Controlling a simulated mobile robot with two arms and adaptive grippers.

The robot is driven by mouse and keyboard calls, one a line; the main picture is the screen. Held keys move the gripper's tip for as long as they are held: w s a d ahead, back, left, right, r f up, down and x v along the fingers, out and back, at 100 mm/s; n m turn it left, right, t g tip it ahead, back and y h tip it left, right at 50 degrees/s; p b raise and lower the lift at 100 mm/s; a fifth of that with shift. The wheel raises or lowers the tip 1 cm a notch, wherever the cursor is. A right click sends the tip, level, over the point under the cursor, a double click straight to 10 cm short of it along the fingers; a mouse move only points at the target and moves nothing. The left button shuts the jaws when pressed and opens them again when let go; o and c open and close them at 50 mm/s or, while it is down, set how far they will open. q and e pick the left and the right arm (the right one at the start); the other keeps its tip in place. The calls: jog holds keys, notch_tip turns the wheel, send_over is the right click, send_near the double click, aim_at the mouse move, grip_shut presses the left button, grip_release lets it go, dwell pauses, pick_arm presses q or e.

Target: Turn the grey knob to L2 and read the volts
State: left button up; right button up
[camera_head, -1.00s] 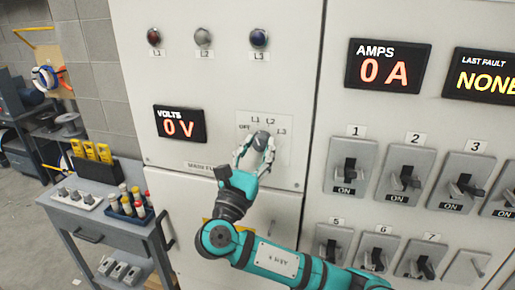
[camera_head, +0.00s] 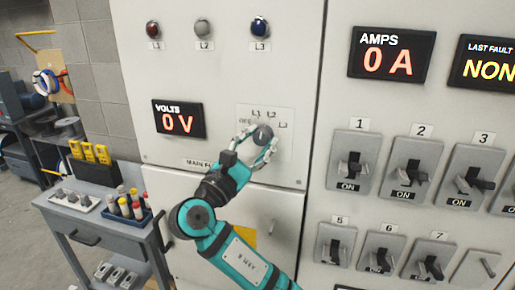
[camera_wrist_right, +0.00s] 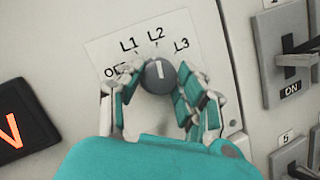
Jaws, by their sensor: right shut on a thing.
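The grey knob (camera_head: 262,134) sits on a pale label plate (camera_head: 284,152) marked OFF, L1, L2 and L3. In the right wrist view the knob (camera_wrist_right: 158,74) has a white pointer line that points up, roughly at the L2 mark (camera_wrist_right: 155,33). My right gripper (camera_head: 257,143) has its fingers around the knob and is shut on it. The fingers also show on both sides of the knob in the wrist view (camera_wrist_right: 160,100). The volts display (camera_head: 179,120) to the left reads 0 V. My left gripper is not in view.
The amps display (camera_head: 391,54) reads 0 A, above several breaker switches (camera_head: 352,165) marked ON. A grey cart (camera_head: 100,225) with small items stands at the lower left.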

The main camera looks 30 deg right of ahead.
jog(key=shift+f+m+g+b, duration=0.1)
jog(key=shift+m+g+b, duration=0.4)
jog(key=shift+m, duration=0.6)
jog(key=o, duration=1.1)
jog(key=shift+o, duration=0.2)
jog(key=shift+s+a, duration=0.1)
jog(key=shift+a, duration=0.15)
jog(key=v, duration=1.1)
jog(key=shift+a, duration=0.3)
